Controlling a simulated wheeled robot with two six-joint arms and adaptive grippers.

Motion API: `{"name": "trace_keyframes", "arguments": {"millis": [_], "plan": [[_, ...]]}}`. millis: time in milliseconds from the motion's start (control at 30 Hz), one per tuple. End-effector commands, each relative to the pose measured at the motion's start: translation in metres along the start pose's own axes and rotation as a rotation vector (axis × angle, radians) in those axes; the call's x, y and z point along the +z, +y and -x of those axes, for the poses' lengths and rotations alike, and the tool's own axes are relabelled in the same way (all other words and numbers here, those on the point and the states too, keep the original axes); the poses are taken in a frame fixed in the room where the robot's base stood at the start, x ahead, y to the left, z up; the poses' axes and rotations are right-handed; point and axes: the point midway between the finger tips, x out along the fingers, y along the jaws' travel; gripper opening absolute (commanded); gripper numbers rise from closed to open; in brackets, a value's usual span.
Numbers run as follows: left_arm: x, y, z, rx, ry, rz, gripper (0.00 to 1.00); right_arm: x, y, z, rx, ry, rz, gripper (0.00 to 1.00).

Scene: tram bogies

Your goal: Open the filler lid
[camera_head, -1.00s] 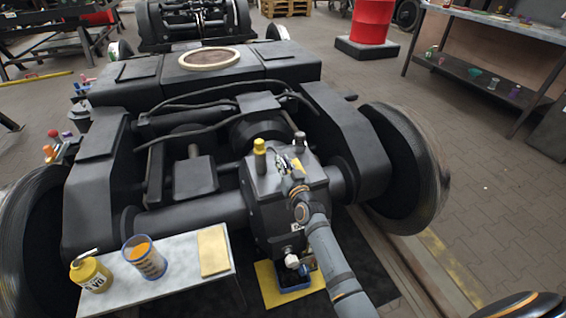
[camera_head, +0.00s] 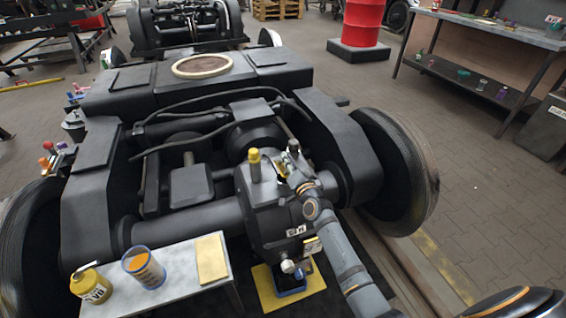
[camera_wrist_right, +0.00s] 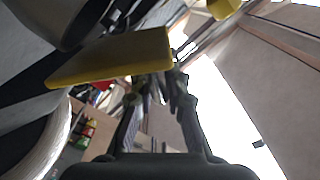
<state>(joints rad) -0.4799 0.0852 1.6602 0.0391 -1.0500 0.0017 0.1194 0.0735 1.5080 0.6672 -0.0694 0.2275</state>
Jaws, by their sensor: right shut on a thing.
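The dark gearbox (camera_head: 270,205) sits in the middle of the bogie. A small yellow lid (camera_head: 281,170) shows on its top, partly hidden by my right gripper (camera_head: 283,166). In the right wrist view a yellow plate (camera_wrist_right: 115,57), which looks like this lid, stands tilted, with its right end at the fingertips of my right gripper (camera_wrist_right: 165,80). The fingers are shut on that end. A yellow-capped post (camera_head: 254,166) stands upright just left of the lid in the head view. My left gripper is not in view.
A small table (camera_head: 190,275) at front left holds a yellow oil can (camera_head: 91,287), a blue-rimmed cup (camera_head: 143,268) and a tan pad (camera_head: 211,260). A blue tray (camera_head: 290,284) lies below the gearbox. A wheel (camera_head: 395,170) stands to the right.

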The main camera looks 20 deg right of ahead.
Motion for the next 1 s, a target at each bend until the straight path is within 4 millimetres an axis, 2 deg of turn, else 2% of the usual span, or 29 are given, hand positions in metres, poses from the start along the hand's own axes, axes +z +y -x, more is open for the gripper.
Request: {"name": "trace_keyframes", "arguments": {"millis": [200, 433, 1000], "plan": [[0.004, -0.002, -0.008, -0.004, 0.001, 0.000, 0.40, -0.015, 0.007, 0.000, 0.000, -0.001, -0.192, 0.00], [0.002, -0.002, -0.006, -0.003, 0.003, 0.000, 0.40, -0.025, 0.015, 0.000, -0.001, 0.000, -0.351, 0.00], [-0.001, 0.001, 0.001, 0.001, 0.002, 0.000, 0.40, -0.033, 0.024, 0.000, -0.001, 0.000, -0.354, 0.00]]}}
